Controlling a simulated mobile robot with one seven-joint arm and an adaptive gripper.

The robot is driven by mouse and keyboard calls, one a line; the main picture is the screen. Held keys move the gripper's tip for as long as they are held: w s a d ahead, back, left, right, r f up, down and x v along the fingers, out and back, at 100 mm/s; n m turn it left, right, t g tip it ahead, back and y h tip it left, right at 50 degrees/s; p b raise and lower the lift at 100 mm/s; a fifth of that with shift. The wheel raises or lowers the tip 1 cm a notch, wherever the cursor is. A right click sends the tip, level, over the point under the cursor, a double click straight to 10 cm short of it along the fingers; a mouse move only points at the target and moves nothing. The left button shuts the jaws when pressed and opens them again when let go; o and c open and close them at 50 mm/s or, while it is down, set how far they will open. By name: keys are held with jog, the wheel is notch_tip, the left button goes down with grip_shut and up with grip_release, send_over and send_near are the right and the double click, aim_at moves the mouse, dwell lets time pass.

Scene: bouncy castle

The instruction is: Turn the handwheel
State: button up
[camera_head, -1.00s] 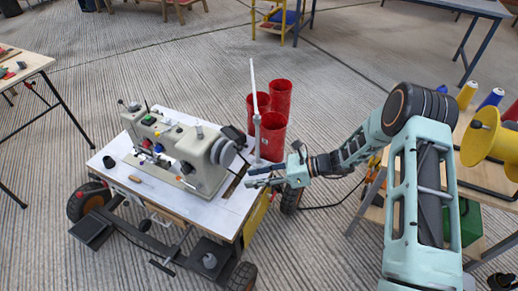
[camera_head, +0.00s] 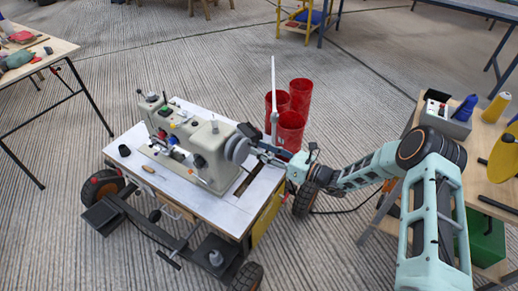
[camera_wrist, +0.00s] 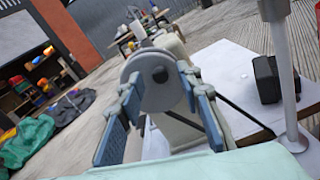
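The handwheel (camera_head: 237,149) is a grey disc on the right end of a cream sewing machine (camera_head: 197,140). It also shows face-on with a dark hub in the wrist view (camera_wrist: 158,92). My gripper (camera_head: 258,153) is at the wheel, reaching in from the right. In the wrist view its blue-padded fingers (camera_wrist: 160,80) are spread wide, one on each side of the wheel. They overlap its left and right edges in the picture; I cannot tell whether they touch it.
The machine stands on a white-topped wheeled cart (camera_head: 125,140). A pale upright post (camera_head: 274,100) rises close beside my gripper, with red bins (camera_head: 291,128) behind it. In the wrist view a black box (camera_wrist: 267,80) sits right of the fingers, near the post (camera_wrist: 282,70).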

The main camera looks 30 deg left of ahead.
aim_at(244, 146)
jog(key=shift+a, duration=0.7)
grip_shut()
jog(key=shift+n, duration=0.3)
jog(key=n, duration=0.1)
jog(key=n+b, duration=0.1)
jog(key=n, duration=0.1)
jog(key=s+n, duration=0.1)
jog(key=shift+r, duration=0.4)
jog(key=shift+s+a+r+n+b, duration=0.1)
jog(key=shift+s+n+b, duration=0.15)
jog(key=shift+n, duration=0.6)
jog(key=shift+s+d+r+n+b, duration=0.1)
jog(key=shift+s+n+b, duration=0.1)
jog(key=shift+n, duration=0.7)
jog(key=shift+s+a+n+b, duration=0.1)
jog(key=shift+s+n+b, duration=0.15)
jog(key=shift+n, duration=0.6)
